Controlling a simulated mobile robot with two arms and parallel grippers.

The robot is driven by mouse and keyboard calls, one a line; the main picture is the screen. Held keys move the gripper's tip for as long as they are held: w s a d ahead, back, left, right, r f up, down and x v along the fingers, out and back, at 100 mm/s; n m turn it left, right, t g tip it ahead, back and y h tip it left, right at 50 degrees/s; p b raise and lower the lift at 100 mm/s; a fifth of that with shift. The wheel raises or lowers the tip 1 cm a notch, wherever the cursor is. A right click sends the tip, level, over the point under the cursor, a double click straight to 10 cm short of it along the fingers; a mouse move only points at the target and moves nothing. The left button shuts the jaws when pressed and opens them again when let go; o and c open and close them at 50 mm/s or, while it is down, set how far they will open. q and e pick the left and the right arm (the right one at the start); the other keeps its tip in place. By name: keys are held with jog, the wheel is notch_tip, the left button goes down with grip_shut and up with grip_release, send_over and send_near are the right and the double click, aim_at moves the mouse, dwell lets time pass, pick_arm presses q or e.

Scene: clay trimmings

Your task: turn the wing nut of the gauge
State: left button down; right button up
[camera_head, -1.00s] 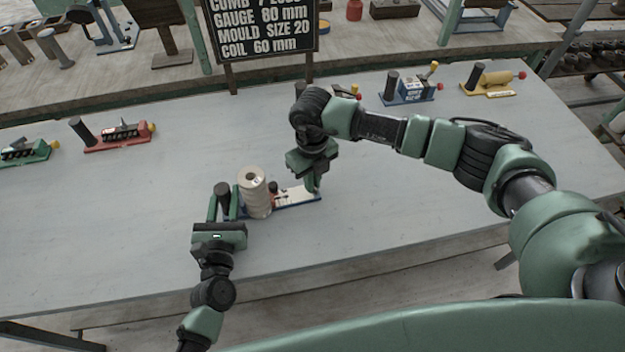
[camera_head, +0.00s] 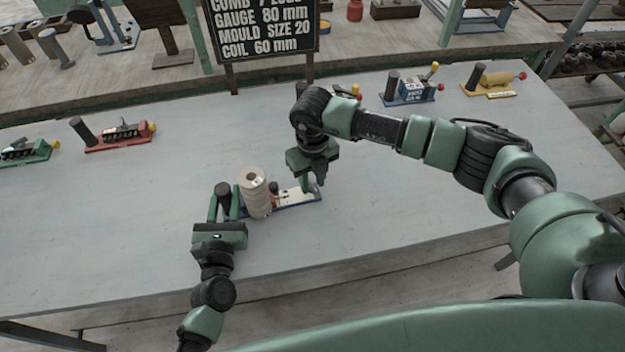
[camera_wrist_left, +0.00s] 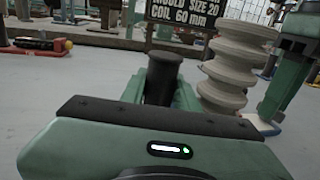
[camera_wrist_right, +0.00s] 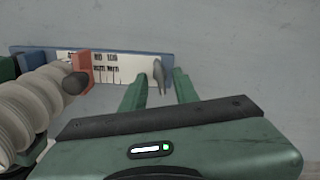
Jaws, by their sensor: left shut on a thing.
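The gauge (camera_head: 298,198) is a blue base with a white marked plate, seen also in the right wrist view (camera_wrist_right: 125,70). A red slider (camera_wrist_right: 85,72) with a dark knob sits on it. The grey wing nut (camera_wrist_right: 160,76) is near the plate's end. My right gripper (camera_head: 312,188) points down over that end; its fingers (camera_wrist_right: 158,82) are open, one on each side of the wing nut, with gaps showing. My left gripper (camera_head: 223,195) is shut on the dark upright handle (camera_wrist_left: 162,78) at the gauge's other end. Contact there is partly hidden.
A cream ribbed column (camera_head: 255,190) stands close beside my left gripper and hides part of the gauge. Red (camera_head: 118,137), green, blue (camera_head: 410,95) and yellow (camera_head: 492,82) devices stand further back. A dark sign (camera_head: 262,30) stands behind. The table front is clear.

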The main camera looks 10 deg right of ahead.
aim_at(312, 185)
pick_arm(q)
jog(key=shift+f, duration=0.1)
pick_arm(e)
notch_tip(312, 185, up, 12)
dwell(0.5)
pick_arm(q)
jog(key=c, duration=1)
grip_release()
jog(key=shift+s, duration=0.1)
